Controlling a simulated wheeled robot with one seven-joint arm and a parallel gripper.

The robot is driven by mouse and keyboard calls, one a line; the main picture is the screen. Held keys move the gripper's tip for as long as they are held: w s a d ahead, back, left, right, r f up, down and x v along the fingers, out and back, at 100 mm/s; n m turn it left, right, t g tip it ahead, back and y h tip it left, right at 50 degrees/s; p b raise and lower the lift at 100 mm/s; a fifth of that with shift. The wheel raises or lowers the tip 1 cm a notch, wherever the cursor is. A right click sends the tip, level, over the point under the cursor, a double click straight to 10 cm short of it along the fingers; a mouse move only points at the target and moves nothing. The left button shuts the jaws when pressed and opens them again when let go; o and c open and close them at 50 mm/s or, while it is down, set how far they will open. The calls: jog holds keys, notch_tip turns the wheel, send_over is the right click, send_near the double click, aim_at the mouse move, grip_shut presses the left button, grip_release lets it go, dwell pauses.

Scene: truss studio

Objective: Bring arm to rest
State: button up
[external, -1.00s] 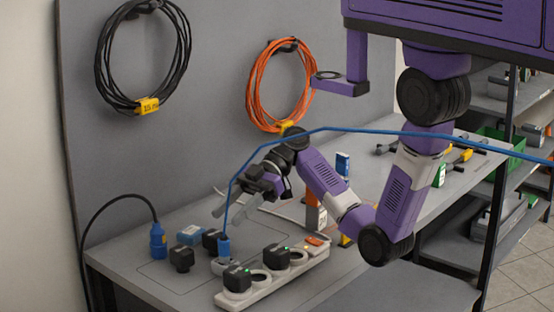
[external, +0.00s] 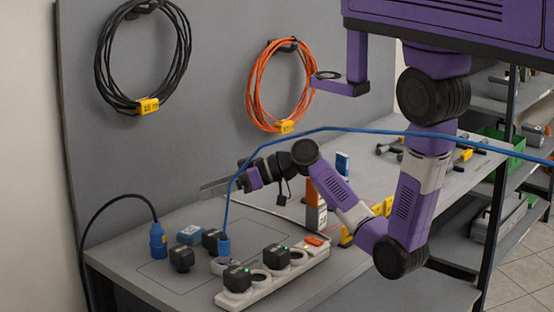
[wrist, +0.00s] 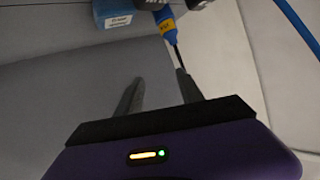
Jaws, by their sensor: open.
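My purple arm reaches from the upper right over the grey workbench (external: 130,262). My gripper (external: 208,187) is open and empty, held above the bench in front of the grey back panel and pointing left. In the wrist view its two dark fingers (wrist: 158,92) stand apart with nothing between them. I cannot tell from the picture whether the cable touches my arm.
A white power strip (external: 262,285) with black adapters lies at the bench front. A blue box (external: 190,235) and a blue connector (external: 158,241) on a black cable stand left. A black cable coil (external: 143,55) and an orange one (external: 279,85) hang on the panel. Shelves (external: 500,170) stand right.

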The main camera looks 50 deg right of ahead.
jog(key=s+d+f+m+t+h, duration=0.4)
jog(key=s+d+m+t+h, duration=0.2)
jog(key=s+d+m+h, duration=0.45)
jog(key=s+r+n, duration=0.1)
jog(key=s, duration=1.2)
jog(key=s+r+n+g, duration=0.1)
jog(key=s+n, duration=0.1)
jog(key=s, duration=1.1)
jog(key=shift+r, duration=0.3)
jog(key=shift+s+n, duration=0.1)
jog(key=shift+n, duration=0.15)
